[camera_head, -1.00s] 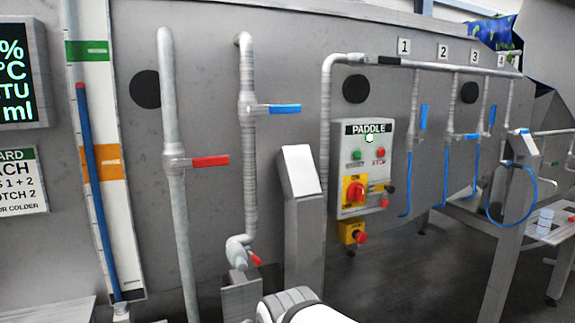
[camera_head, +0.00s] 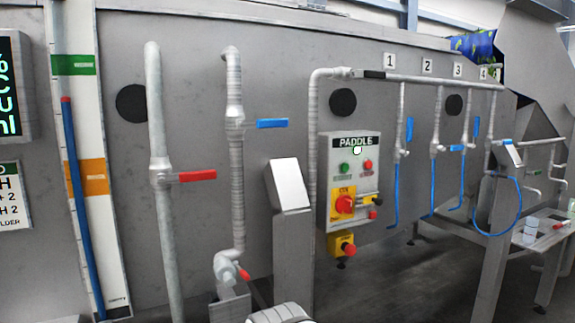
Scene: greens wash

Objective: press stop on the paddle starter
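The paddle starter (camera_head: 330,200) is a light grey box on the steel wall, right of centre, with a black PADDLE label (camera_head: 352,141) at its top. A white-green lamp (camera_head: 357,150) is just under the label. Below it are a green button (camera_head: 345,168) at left and a red button (camera_head: 368,165) at right, with small labels too blurred to read surely. Lower down are a red rotary switch on a yellow plate (camera_head: 344,204) and smaller knobs. A red mushroom button on a yellow box (camera_head: 341,244) hangs beneath. My gripper's fingers are not in view.
A sloped-top steel post (camera_head: 289,190) stands just left of the starter. Pipes with a red-handled valve (camera_head: 197,176) and a blue-handled valve (camera_head: 272,123) run down the wall at left. Blue hoses (camera_head: 397,190) hang at right. A white part of my arm (camera_head: 280,313) shows at the bottom.

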